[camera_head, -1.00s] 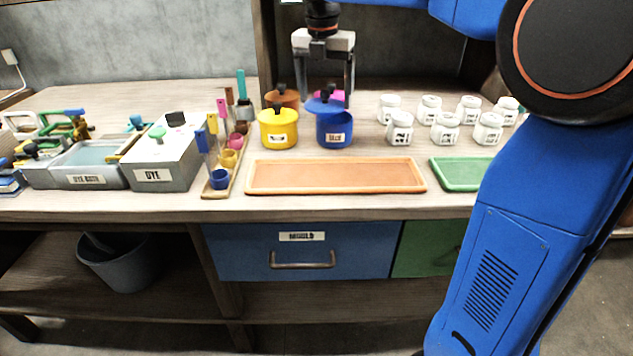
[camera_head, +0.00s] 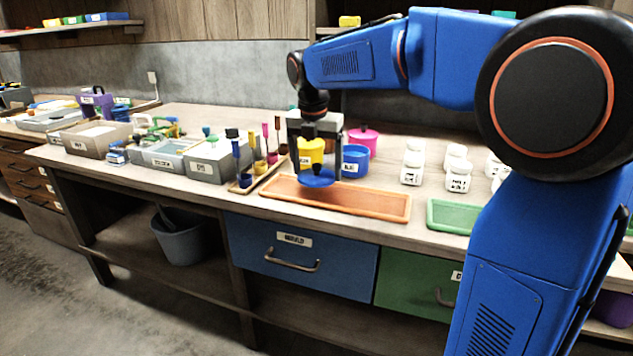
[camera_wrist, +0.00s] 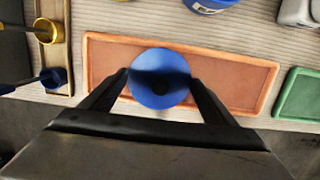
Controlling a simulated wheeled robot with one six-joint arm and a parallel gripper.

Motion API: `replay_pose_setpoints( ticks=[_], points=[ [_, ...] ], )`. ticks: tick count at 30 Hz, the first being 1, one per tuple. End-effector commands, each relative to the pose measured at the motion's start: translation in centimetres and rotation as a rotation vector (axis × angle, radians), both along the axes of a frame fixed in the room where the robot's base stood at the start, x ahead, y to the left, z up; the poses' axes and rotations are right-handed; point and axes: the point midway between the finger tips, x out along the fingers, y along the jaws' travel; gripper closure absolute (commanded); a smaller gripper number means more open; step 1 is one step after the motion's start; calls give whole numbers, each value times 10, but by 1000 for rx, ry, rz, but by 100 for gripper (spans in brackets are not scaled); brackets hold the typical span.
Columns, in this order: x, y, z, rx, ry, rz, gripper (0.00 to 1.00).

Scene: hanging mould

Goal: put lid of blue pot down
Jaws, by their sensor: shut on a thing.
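My gripper (camera_head: 316,172) is shut on the lid of the blue pot, a round blue disc (camera_head: 318,180) with a dark knob. In the wrist view the lid (camera_wrist: 150,61) is between the fingertips of my gripper (camera_wrist: 160,85), over the left half of the orange tray (camera_wrist: 230,75). I cannot tell whether the lid touches the tray. The blue pot (camera_head: 355,161) stands uncovered behind the tray (camera_head: 380,206), to the right of my gripper; its edge also shows at the top of the wrist view (camera_wrist: 208,4).
A yellow pot (camera_head: 311,150) and a pink pot (camera_head: 363,138) stand behind. White jars (camera_head: 459,176) and a green tray (camera_head: 452,215) are to the right. A rack with small coloured cups (camera_head: 262,175) is just left of the orange tray. The tray's right half is bare.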

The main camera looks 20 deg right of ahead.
Motion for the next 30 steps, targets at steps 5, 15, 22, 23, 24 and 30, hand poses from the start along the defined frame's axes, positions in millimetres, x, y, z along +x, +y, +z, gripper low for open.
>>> replay_pose_setpoints(
  ticks=[5,15,22,23,24,30],
  points=[
    [0,0,-13,0,1,0,41],
    [0,0,-38,0,-1,0,41],
    [0,0,-41,0,0,0,41],
    [0,0,-41,0,0,0,17],
    [0,0,-41,0,0,0,7],
    [0,0,-41,0,0,0,0]
  ],
)
